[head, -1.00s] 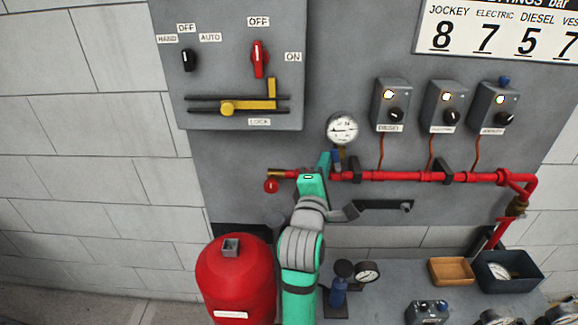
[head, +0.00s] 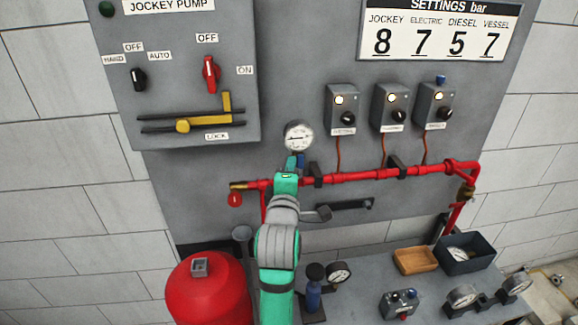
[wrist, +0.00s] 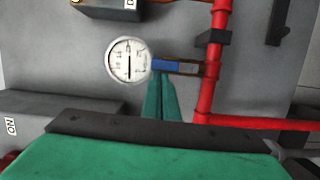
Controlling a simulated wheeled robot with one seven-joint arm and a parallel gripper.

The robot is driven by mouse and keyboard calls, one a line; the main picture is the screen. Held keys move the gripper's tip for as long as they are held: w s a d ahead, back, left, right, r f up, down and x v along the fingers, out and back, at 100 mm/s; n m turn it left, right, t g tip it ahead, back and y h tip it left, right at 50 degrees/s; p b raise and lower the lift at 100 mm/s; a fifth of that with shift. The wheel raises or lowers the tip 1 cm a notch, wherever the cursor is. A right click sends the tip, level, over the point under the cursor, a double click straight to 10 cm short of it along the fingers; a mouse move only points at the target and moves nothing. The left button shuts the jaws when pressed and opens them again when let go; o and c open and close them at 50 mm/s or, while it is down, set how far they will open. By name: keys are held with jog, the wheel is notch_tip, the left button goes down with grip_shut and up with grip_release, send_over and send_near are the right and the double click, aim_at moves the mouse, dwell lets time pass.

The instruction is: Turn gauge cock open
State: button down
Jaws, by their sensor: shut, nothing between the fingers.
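The gauge cock has a blue lever (wrist: 165,66) and a brass body (wrist: 192,68) between the red pipe and the round white gauge (wrist: 128,60) in the wrist view. My gripper (wrist: 160,80) is shut and empty, its green fingers together right beside the blue lever. Whether they touch it is unclear. In the head view the gauge (head: 298,136) stands above the red pipe. My gripper (head: 291,162) is just below it and partly hides the cock; only a bit of blue lever (head: 301,160) shows at its right.
A red pipe (head: 350,177) runs along the panel, with a black clamp (head: 317,174) close right of the cock. Several grey switch boxes hang to the upper right. A red vessel (head: 208,290) stands at lower left. A bench with trays is at lower right.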

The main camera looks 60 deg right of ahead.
jog(key=s+a, duration=0.1)
jog(key=a, duration=1)
jog(key=shift+s+a, duration=0.3)
jog(key=shift+s, duration=0.1)
